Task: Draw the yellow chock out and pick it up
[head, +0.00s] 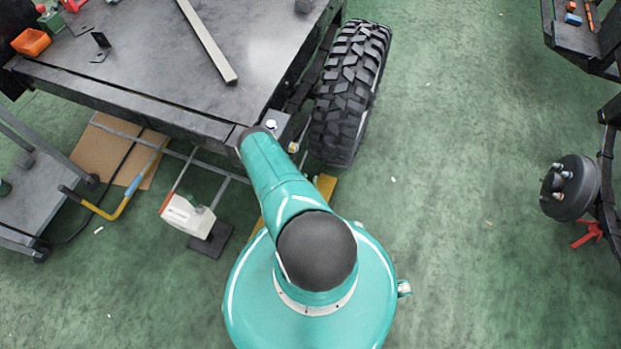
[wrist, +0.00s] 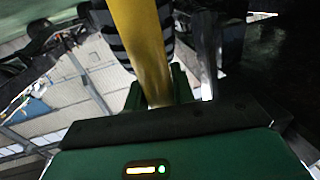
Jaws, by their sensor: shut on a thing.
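The yellow chock (wrist: 145,45) runs up from between the jaws of my gripper (wrist: 157,88) in the wrist view. My gripper is green and dark and is shut on the chock's near end. The black knobbly tyre (wrist: 118,42) shows behind the chock. In the head view my teal arm hides the gripper. A yellow piece, likely the chock (head: 326,186), shows beside the arm just below the tyre (head: 348,90). I cannot tell whether the chock touches the tyre or the floor.
A grey flat bed (head: 150,60) stands left of the wheel, with a metal bar (head: 208,40) on it. A white-and-orange box (head: 188,215) sits left of my arm. A dark drum (head: 570,188) stands at the right. The green floor between is clear.

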